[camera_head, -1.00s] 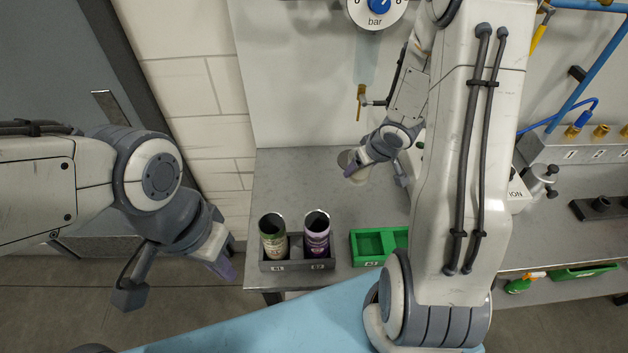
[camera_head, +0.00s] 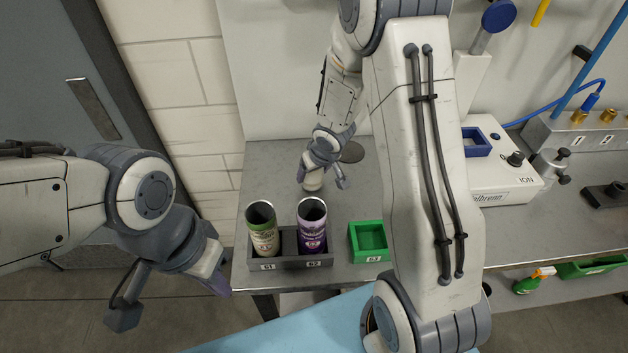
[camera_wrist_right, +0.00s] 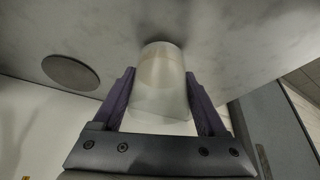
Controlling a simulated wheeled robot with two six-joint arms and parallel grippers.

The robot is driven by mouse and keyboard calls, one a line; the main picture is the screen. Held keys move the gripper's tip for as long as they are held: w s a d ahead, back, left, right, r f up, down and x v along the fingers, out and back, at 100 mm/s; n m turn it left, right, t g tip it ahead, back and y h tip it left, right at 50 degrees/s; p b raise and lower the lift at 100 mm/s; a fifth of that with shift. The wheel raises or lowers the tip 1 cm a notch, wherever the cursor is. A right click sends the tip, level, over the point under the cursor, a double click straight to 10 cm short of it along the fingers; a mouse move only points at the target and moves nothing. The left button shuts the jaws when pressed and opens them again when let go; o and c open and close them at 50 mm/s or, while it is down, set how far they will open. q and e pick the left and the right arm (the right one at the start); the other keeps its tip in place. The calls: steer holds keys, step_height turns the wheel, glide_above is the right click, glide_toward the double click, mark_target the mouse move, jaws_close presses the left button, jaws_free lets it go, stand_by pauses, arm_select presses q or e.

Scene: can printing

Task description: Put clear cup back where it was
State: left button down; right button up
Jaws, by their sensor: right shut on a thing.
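The clear cup (camera_wrist_right: 160,85) is a translucent, whitish cylinder between the purple fingers of my right gripper (camera_wrist_right: 160,100) in the right wrist view. The fingers touch its sides. In the head view the cup (camera_head: 313,182) shows under my right gripper (camera_head: 323,178), low over the grey bench behind the cans. I cannot tell whether it touches the bench. My left gripper (camera_head: 215,275) hangs at the left, away from the bench; its finger gap cannot be made out. A dark round spot (camera_head: 352,152) lies on the bench right of the cup, also in the right wrist view (camera_wrist_right: 70,72).
A green can (camera_head: 263,232) and a purple can (camera_head: 312,228) stand in a dark tray (camera_head: 290,262) at the bench front. An empty green tray (camera_head: 370,240) is right of them. A white machine (camera_head: 500,178) stands at the right. Bench around the cup is clear.

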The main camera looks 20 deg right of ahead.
steer(key=shift+f, duration=0.5)
arm_select(q)
steer(key=shift+f, duration=0.35)
arm_select(e)
steer(key=shift+r, duration=0.15)
steer(key=shift+f, duration=0.2)
steer(key=o, duration=1.4)
steer(key=p+v, duration=0.8)
steer(key=v, duration=0.4)
steer(key=s+a+r+n+g, duration=0.1)
steer(key=s+a+r+n, duration=0.1)
steer(key=s+a+r, duration=0.6)
arm_select(q)
step_height(320, 180, up, 8)
steer(key=shift+f, duration=0.15)
arm_select(e)
steer(key=s+a+r+n+g, duration=0.1)
steer(key=s+a, duration=0.1)
steer(key=s, duration=0.3)
steer(key=s+a+r+n+g, duration=0.1)
steer(key=s+a+r, duration=0.1)
steer(key=s, duration=0.3)
steer(key=s+a+r+n+g, duration=0.1)
steer(key=s+a, duration=0.3)
steer(key=s, duration=0.2)
steer(key=shift+s+r+n+g+y, duration=0.1)
steer(key=shift+r+n+g+y, duration=0.2)
steer(key=shift+r+n+g, duration=0.1)
